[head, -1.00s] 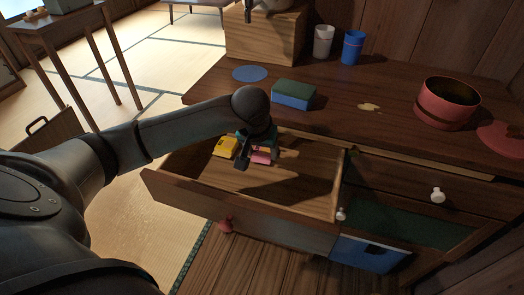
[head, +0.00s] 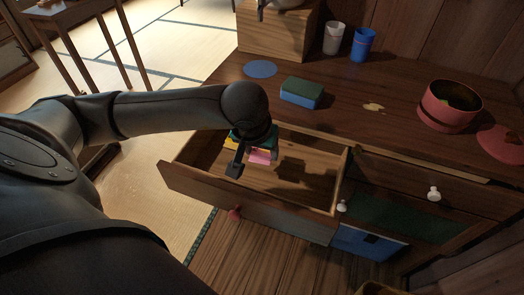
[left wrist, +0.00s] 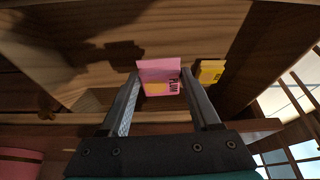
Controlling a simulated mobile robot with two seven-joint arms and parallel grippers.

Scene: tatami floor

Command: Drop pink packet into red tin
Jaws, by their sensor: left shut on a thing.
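The pink packet (head: 260,157) is between the fingers of my left gripper (head: 248,161), over the open drawer. The left wrist view shows the packet (left wrist: 160,77) upright, held near its sides by the two fingertips (left wrist: 163,84). The gripper is shut on it; a separate shadow on the drawer floor suggests it is raised. The red tin (head: 447,117) stands open on the cabinet top at right, with something yellow-green inside. Its red lid (head: 503,143) seems to lie beside it. My right gripper is not in view.
A yellow packet (left wrist: 211,71) lies in the drawer (head: 310,185), mostly hidden by my gripper in the head view. A blue-green sponge-like block (head: 301,93), blue disc (head: 260,69), white cup (head: 333,38) and blue cup (head: 362,44) stand on the top. The top between block and tin is mostly clear.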

